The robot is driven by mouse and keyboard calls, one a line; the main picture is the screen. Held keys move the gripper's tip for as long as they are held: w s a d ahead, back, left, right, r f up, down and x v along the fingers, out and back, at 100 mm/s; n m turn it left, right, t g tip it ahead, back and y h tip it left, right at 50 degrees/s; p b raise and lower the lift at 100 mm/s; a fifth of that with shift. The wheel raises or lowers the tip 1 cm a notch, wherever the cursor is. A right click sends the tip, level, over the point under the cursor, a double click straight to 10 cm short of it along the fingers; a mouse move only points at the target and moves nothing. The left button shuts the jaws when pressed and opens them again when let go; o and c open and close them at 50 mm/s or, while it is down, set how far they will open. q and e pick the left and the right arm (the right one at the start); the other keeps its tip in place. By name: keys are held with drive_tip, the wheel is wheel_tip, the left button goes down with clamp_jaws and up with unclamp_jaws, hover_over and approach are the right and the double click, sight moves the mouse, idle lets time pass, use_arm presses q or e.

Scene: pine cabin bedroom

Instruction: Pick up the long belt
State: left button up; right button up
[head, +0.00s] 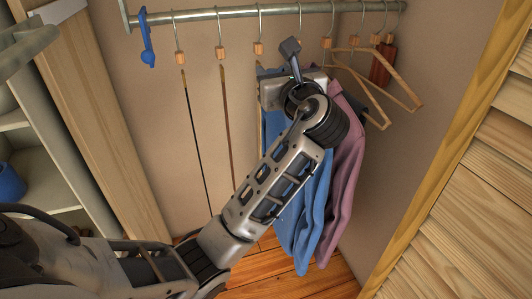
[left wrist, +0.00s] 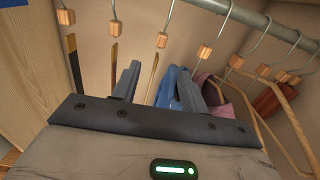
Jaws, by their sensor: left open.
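Several narrow belts hang from wooden clips on the closet rod. A black belt (head: 194,128) hangs leftmost, and it also shows in the left wrist view (left wrist: 74,66). A brown belt (head: 226,110) hangs to its right; it shows too in the wrist view (left wrist: 113,57). A tan strap (left wrist: 153,80) hangs from a third clip, mostly behind my gripper. My arm covers lower parts of the belts, so I cannot tell which is longest. My left gripper (head: 289,66) is open and empty, right of the belts, in front of the shirts. My right gripper is not in view.
A blue shirt (head: 308,225) and a mauve shirt (head: 346,165) hang behind my left arm. Empty wooden hangers (head: 405,92) and a red-brown item (head: 382,64) are at right. A blue object (head: 147,42) hangs at the left end of the rod (head: 230,12). A slatted door (head: 475,215) stands right.

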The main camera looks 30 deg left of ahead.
sight(257, 50)
use_arm(q)
drive_tip(key=shift+y, duration=0.3)
drive_tip(key=x, duration=1)
drive_tip(key=shift+w+a+r, duration=0.1)
drive_tip(key=shift+a+r, duration=0.1)
drive_tip(key=shift+a, duration=0.15)
drive_tip(key=shift+w+b+x, duration=0.2)
drive_tip(key=shift+b+x, duration=0.15)
drive_tip(key=shift+x, duration=2.3)
drive_tip(key=shift+d, duration=0.15)
clamp_jaws()
